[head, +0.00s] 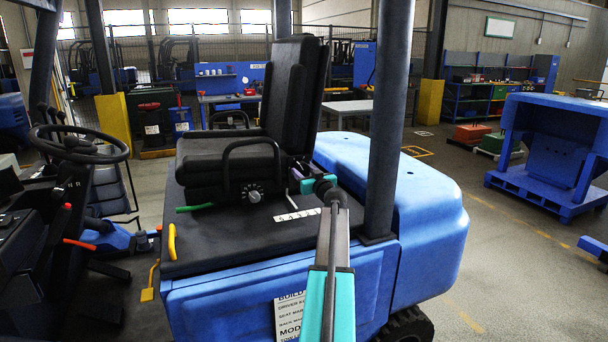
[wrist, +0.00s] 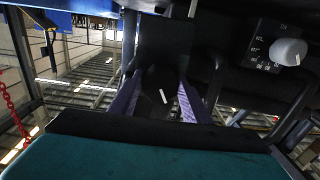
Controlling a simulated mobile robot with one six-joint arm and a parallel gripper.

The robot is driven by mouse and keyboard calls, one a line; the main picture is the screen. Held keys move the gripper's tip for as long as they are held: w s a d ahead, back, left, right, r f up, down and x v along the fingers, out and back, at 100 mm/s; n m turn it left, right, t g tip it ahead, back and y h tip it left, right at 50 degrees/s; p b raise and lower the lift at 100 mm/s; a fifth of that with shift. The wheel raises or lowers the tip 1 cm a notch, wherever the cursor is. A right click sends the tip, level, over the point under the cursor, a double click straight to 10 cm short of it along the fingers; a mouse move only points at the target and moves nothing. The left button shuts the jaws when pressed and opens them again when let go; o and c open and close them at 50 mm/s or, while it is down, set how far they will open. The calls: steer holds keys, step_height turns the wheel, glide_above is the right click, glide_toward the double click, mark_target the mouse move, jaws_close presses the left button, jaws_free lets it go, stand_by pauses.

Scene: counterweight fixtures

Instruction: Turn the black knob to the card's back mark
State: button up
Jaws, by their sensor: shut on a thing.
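The black knob (wrist: 160,84) shows in the wrist view with a white pointer line on its face, tilted slightly from upright in that picture. My gripper (wrist: 158,100) is shut on it, one purple finger on each side. In the head view my gripper (head: 302,182) is at the side of the black seat, by the foot of the backrest, and the black knob cannot be made out there. The card (head: 288,312) is on the blue side panel. Lines beginning "BUILD", "DRIVER", "SEAT MAR" and "BACK MAR" show, but my arm covers their right part, so the back mark's value is hidden.
A grey knob (wrist: 290,52) with a marked dial is on the seat base (head: 227,182), left of my gripper in the head view. A white marked strip (head: 297,215) lies below my gripper. A dark post (head: 388,130) stands close on the right. A steering wheel (head: 80,143) is at left.

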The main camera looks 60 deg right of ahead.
steer(key=shift+f+m+b, duration=0.15)
steer(key=shift+m+b, duration=0.15)
steer(key=shift+b, duration=0.25)
steer(key=shift+f+m+b, duration=0.1)
steer(key=shift+m+b, duration=0.4)
steer(key=shift+b, duration=0.25)
steer(key=m+b, duration=0.3)
steer(key=b, duration=0.1)
steer(key=shift+a+m, duration=0.1)
steer(key=shift+m, duration=0.3)
steer(key=m+b, duration=0.2)
steer(key=shift+m, duration=0.4)
steer(key=m+b, duration=0.1)
steer(key=m, duration=0.2)
steer(key=shift+w+r, duration=0.1)
steer(key=shift+r, duration=0.1)
steer(key=m, duration=0.3)
steer(key=m+p, duration=0.1)
steer(key=m, duration=0.2)
steer(key=shift+a+r+m, duration=0.15)
steer(key=shift+r+m, duration=0.05)
steer(key=shift+m, duration=0.1)
steer(key=m+p, duration=0.1)
steer(key=m, duration=0.2)
steer(key=shift+m+h, duration=0.3)
steer(key=shift+m+p, duration=1)
steer(key=shift+m, duration=0.4)
